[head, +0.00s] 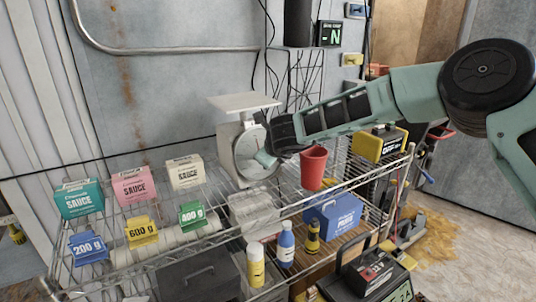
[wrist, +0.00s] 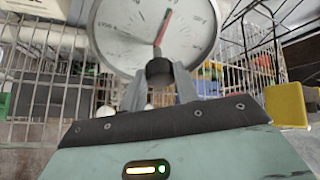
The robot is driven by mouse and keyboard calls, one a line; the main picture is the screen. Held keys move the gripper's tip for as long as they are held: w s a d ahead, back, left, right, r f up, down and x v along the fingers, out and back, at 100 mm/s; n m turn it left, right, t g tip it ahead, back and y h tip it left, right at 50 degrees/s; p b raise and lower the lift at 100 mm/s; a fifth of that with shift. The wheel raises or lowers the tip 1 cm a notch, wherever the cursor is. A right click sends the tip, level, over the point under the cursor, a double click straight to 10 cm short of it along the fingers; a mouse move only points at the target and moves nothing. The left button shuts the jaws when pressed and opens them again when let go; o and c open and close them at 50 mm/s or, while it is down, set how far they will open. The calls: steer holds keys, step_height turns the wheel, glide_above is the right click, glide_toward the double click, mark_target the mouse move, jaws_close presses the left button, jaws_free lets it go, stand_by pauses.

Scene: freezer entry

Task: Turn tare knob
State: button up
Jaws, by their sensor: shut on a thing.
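The white kitchen scale (head: 226,148) stands on the wire shelf, with a flat weighing plate (head: 243,102) on top. Its round dial (wrist: 118,35) fills the top of the wrist view; a red-tipped needle points up and slightly right. The dark tare knob (wrist: 158,67) sits at the dial's lower edge. My gripper (wrist: 160,82) is shut on the knob, with one grey finger at each side.
Sauce boxes (head: 134,186) and coloured weight cards (head: 142,232) stand left of the scale. A red cup (head: 313,168) stands close to its right, below my arm. Bottles (head: 286,245) and a blue box (head: 333,217) are lower down. A yellow block (wrist: 286,106) shows in the wrist view.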

steer(key=shift+d, duration=0.1)
steer(key=o, duration=1)
steer(key=shift+c, duration=0.2)
steer(key=b+v, duration=0.2)
steer(key=v, duration=1.5)
steer(key=shift+s, duration=0.25)
